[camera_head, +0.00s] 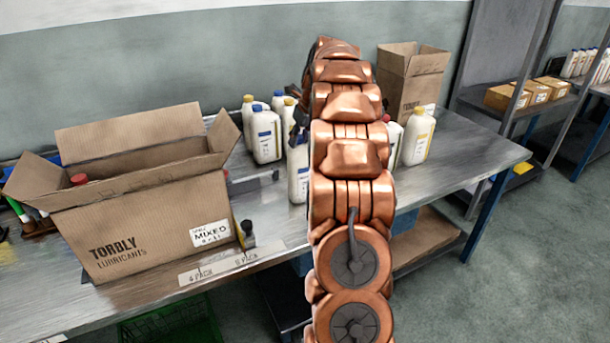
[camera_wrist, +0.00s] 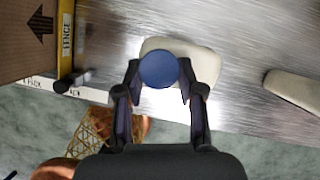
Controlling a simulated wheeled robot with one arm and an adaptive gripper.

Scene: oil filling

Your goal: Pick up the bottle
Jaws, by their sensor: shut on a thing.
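My gripper (camera_wrist: 158,90) is shut on a white bottle (camera_wrist: 205,63) with a round blue cap (camera_wrist: 158,69), a finger on each side of it in the wrist view. In the head view my copper arm hides most of the gripper. A white bottle (camera_head: 298,175) shows partly beside the arm, near the table's front, and looks like the held one. I cannot tell whether the held bottle touches the table.
Several white bottles with blue or yellow caps (camera_head: 265,135) stand behind on the metal table (camera_head: 480,150). A large open carton (camera_head: 150,230) is at left, beside a fence strip (camera_wrist: 65,40). Another carton (camera_head: 410,80) stands at the back.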

